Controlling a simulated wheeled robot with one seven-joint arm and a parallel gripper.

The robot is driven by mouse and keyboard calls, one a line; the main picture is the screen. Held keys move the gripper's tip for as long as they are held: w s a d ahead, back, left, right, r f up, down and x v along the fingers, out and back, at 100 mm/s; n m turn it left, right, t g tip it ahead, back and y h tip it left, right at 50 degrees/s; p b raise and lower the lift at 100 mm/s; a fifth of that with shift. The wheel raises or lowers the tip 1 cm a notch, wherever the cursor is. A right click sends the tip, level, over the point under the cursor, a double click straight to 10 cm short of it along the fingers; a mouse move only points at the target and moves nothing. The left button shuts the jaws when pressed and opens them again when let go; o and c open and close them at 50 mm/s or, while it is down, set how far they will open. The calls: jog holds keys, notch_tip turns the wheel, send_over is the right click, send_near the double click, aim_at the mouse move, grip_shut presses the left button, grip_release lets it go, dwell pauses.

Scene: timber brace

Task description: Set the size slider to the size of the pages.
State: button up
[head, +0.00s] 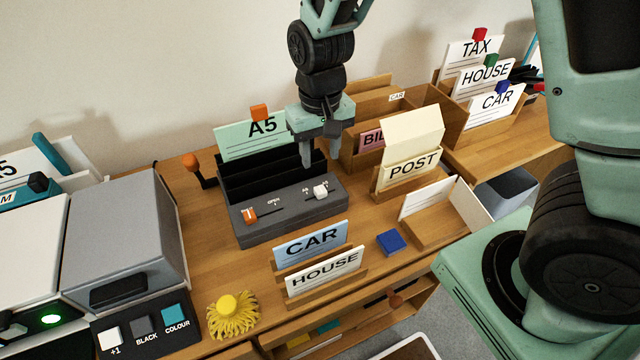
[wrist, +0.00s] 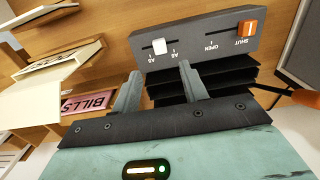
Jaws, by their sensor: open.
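The size slider has a white knob (head: 320,192) on the sloping front of a dark grey punch (head: 290,218). In the wrist view the knob (wrist: 159,46) sits along its slot between two small size marks, nearer the one that seems to read A5; the other is hard to read. A pale green sheet marked A5 (head: 235,146), with a red-orange clip, stands at the back of the black slots. My gripper (head: 320,160) is open and empty above the punch, behind the knob. In the wrist view its fingertips (wrist: 158,70) point towards the knob, apart from it.
An orange slider knob (head: 249,216) sits at the SHUT end. An orange-balled lever (head: 190,162) is at the punch's left. CAR and HOUSE cards (head: 312,243) stand in front, a POST box (head: 410,165) right. A grey machine (head: 125,235) is left.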

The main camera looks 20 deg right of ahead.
aim_at(321, 189)
notch_tip(321, 189, down, 10)
jog(key=shift+r+b, duration=0.1)
jog(key=shift+b, duration=0.2)
jog(key=shift+d, duration=0.1)
grip_shut()
